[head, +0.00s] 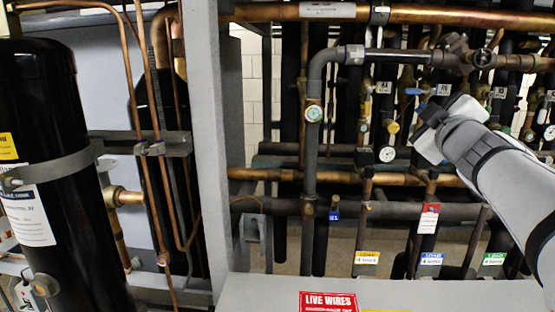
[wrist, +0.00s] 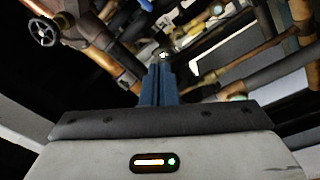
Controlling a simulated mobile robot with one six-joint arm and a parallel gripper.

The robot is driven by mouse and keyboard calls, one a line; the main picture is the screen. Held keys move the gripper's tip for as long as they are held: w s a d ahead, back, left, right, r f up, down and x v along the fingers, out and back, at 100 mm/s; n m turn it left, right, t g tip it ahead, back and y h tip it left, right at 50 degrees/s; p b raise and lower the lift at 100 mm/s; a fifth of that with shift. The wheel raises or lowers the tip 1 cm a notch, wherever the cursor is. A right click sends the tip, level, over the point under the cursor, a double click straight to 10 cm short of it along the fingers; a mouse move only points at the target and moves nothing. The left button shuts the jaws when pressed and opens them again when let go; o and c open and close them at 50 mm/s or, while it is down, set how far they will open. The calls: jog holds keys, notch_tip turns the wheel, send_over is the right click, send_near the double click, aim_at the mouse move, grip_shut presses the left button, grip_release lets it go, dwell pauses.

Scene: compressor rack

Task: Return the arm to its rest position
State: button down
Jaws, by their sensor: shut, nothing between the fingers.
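My arm (head: 500,170) reaches in from the right edge in the head view, with its wrist end raised in front of the pipe rack. My gripper (wrist: 159,68) shows in the wrist view as two blue fingers pressed together, with nothing between them. They point toward copper and dark pipes; I cannot tell the exact gap to them. In the head view the fingertips are hard to make out against the valves and pipes.
A black tank (head: 75,190) stands at the left beside a grey upright post (head: 203,150). A red "LIVE WIRES" sign (head: 328,302) is on a grey panel in front. A handwheel (wrist: 42,33) shows at upper left in the wrist view.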

jog(key=s+a+f+m+g, duration=0.2)
jog(key=s+f+m+g, duration=0.1)
jog(key=f, duration=0.7)
jog(key=s+a+f+m+g, duration=0.2)
jog(key=s+f+m+g, duration=0.1)
jog(key=f, duration=0.7)
jog(key=s+a+f+m+g+h, duration=0.1)
jog(key=s+a+f+m+g, duration=0.1)
jog(key=f+g, duration=0.4)
jog(key=shift+s+a+f+m+g, duration=0.1)
jog(key=shift+s+f+m, duration=0.15)
jog(key=shift+s+f, duration=0.35)
jog(key=shift+s+a+f+m+g, duration=0.1)
jog(key=shift+s+f+m, duration=0.2)
jog(key=shift+f, duration=0.5)
jog(key=shift+s+a+f+m+g, duration=0.1)
jog(key=shift+s+f+m, duration=0.15)
jog(key=shift+s+f, duration=0.35)
jog(key=s+a+f+g+y, duration=0.2)
jog(key=s+a+f+g, duration=0.2)
jog(key=s+a+f, duration=0.4)
notch_tip(320, 180, down, 7)
jog(key=s+d+b, duration=0.1)
jog(key=d+b, duration=0.1)
jog(key=b, duration=0.8)
jog(key=shift+s, duration=0.25)
